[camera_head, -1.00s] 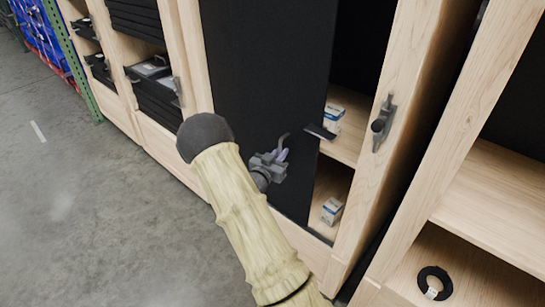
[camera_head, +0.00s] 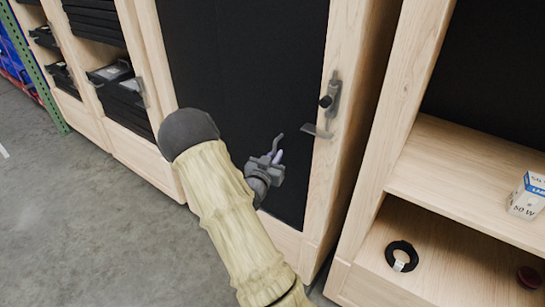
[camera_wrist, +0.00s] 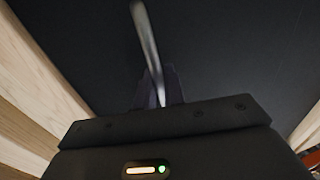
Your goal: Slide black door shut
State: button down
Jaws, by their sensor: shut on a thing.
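The black door (camera_head: 240,75) is a tall flat panel in a light wooden cabinet. It reaches the right-hand frame post, and no gap shows along that side. A small grey tab (camera_head: 317,131) sticks out near its right edge. My gripper (camera_head: 272,161) is in front of the lower part of the door, shut on a curved grey handle (camera_head: 278,143). In the wrist view the handle (camera_wrist: 148,45) rises from between my fingers (camera_wrist: 158,88) against the black panel (camera_wrist: 225,50). Where the handle joins the door is hard to see.
A dark latch (camera_head: 331,95) sits on the right-hand post. An open wooden shelf unit (camera_head: 455,170) stands at right, with a boxed bulb (camera_head: 527,196) and a black ring (camera_head: 402,256). Bare concrete floor (camera_head: 70,220) lies to the left.

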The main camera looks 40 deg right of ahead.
jog(key=c, duration=1.6)
grip_release()
jog(key=shift+s+d, duration=0.15)
jog(key=shift+s, duration=0.2)
jog(key=shift+w, duration=0.1)
jog(key=v, duration=1.7)
jog(key=shift+a+b, duration=0.25)
jog(key=shift+b, duration=0.15)
jog(key=shift+f, duration=0.1)
